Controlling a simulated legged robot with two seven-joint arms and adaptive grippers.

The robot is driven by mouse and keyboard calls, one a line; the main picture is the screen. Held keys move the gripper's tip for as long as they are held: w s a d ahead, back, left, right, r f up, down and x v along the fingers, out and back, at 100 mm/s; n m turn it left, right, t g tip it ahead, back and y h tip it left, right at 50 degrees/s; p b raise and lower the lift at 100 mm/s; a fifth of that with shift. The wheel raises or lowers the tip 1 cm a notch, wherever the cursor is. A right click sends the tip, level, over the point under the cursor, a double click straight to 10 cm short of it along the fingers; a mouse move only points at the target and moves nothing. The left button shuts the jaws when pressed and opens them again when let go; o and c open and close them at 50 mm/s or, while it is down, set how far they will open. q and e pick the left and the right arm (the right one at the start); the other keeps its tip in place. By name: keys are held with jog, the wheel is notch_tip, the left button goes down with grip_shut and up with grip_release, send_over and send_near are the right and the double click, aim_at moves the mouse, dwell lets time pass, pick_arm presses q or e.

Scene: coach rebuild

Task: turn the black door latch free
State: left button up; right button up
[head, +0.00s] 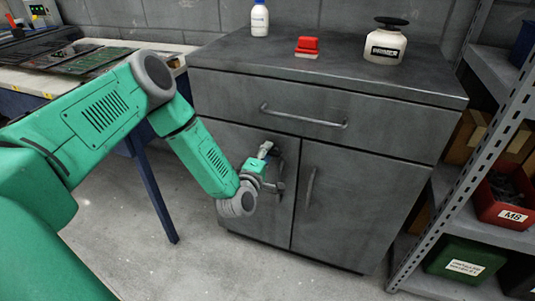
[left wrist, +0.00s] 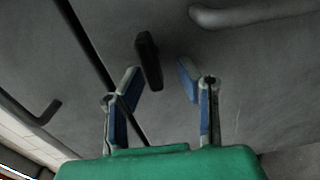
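The black door latch (left wrist: 148,60) is a short dark bar on the grey cabinet front in the left wrist view. It stands close to the dark gap between the doors, tilted slightly from the picture's vertical. My left gripper (left wrist: 160,85) is open, with its blue-padded fingers apart. The latch lies ahead of the opening, nearer the left finger, and no grip on it shows. In the head view my left gripper (head: 271,168) is at the left door of the grey cabinet (head: 330,110); I cannot make out the latch there. My right gripper is not in view.
A drawer handle (head: 303,119) and right door handle (head: 310,187) stick out from the cabinet. A workbench (head: 60,65) is left, a shelf rack (head: 475,140) right.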

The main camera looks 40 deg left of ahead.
pick_arm(q)
jog(key=v, duration=1.2)
jog(key=shift+w, duration=0.1)
